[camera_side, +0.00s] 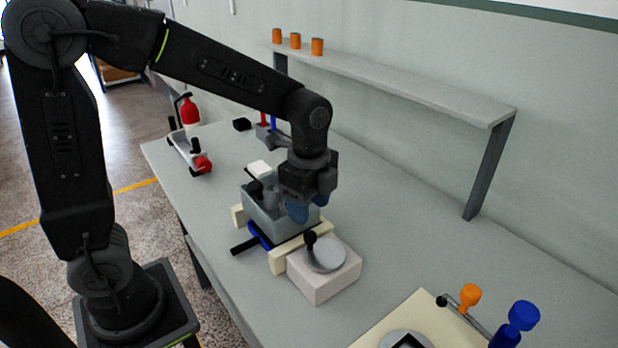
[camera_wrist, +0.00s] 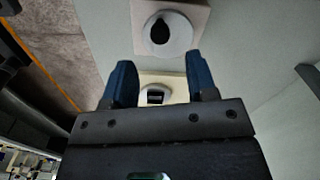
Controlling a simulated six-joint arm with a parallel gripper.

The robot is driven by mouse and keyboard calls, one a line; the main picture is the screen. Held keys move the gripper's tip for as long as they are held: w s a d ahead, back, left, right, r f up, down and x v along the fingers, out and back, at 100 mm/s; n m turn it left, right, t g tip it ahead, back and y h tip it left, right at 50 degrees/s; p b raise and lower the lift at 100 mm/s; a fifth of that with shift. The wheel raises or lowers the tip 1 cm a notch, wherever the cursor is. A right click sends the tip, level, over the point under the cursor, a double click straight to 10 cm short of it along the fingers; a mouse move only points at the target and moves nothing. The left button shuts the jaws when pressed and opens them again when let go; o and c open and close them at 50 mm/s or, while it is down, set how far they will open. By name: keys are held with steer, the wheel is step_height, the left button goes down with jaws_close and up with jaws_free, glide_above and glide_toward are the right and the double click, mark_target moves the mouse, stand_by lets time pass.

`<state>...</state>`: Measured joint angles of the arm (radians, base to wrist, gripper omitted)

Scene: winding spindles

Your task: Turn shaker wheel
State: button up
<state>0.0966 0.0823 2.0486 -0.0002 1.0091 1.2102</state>
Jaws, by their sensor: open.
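The shaker wheel is a grey disc (camera_side: 326,254) with a black knob (camera_side: 310,238) standing at its edge. It sits on top of a pale pinkish block (camera_side: 325,285). In the wrist view the wheel (camera_wrist: 177,44) is at the top, beyond the fingertips, with its black knob (camera_wrist: 160,30) showing. The block adjoins cream rails (camera_side: 278,262) beside an open blue-grey tray (camera_side: 262,219). My gripper (camera_side: 303,212) points down at the tray's right end, behind and above the wheel. Its blue fingers (camera_wrist: 160,62) are apart with nothing held between them, and do not touch the knob.
A shelf (camera_side: 400,82) with orange cylinders runs along the wall. A red bottle (camera_side: 189,112) stands at the left.

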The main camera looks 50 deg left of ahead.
step_height(320, 180, up, 6)
stand_by(0.4)
steer(key=shift+r, duration=0.1)
steer(key=s+a+n+t, duration=0.1)
steer(key=s+n+t, duration=0.1)
steer(key=s+n, duration=0.4)
steer(key=s+a+r+n+t, duration=0.1)
steer(key=s+a+n+t, duration=0.1)
steer(key=s+n, duration=0.5)
steer(key=shift+a+n+t, duration=0.15)
steer(key=shift+n+t, duration=0.65)
steer(key=shift+n, duration=0.2)
steer(key=shift+r, duration=0.1)
